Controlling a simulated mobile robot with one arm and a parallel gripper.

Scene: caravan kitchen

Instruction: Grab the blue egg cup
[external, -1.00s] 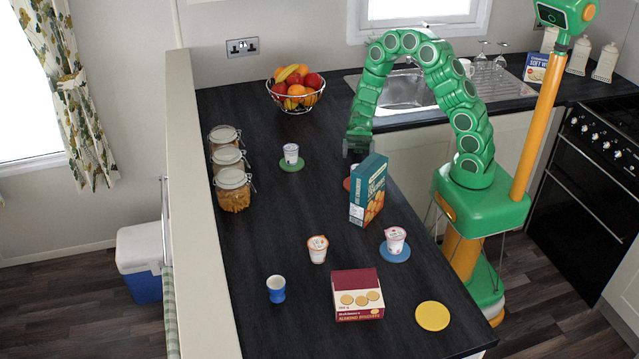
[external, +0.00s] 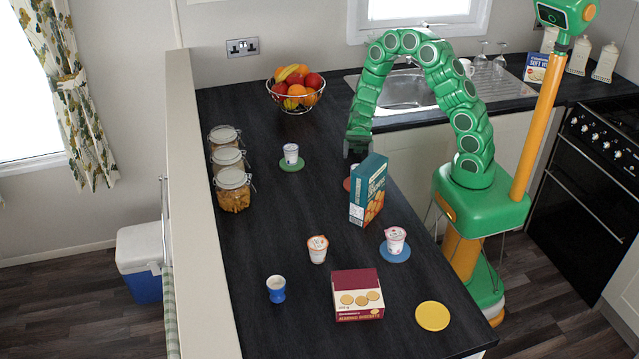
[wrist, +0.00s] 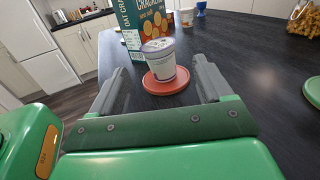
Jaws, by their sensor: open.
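The blue egg cup (external: 276,289) stands upright on the dark counter near the front left, left of the maroon biscuit box. It shows small at the top of the wrist view (wrist: 201,8). My gripper (external: 357,147) is over the counter's right side, behind the teal cracker box and far from the egg cup. In the wrist view my gripper (wrist: 163,80) is open. A white yoghurt pot (wrist: 159,60) on a red coaster (wrist: 172,88) stands ahead, between the lines of the fingers, and neither finger is visibly closed on it.
The teal cracker box (external: 368,190) stands close by my gripper. A yoghurt pot (external: 318,249), another pot on a blue coaster (external: 395,254), the biscuit box (external: 357,296) and a yellow coaster (external: 433,316) are nearer the front. Glass jars (external: 233,190) line the left.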

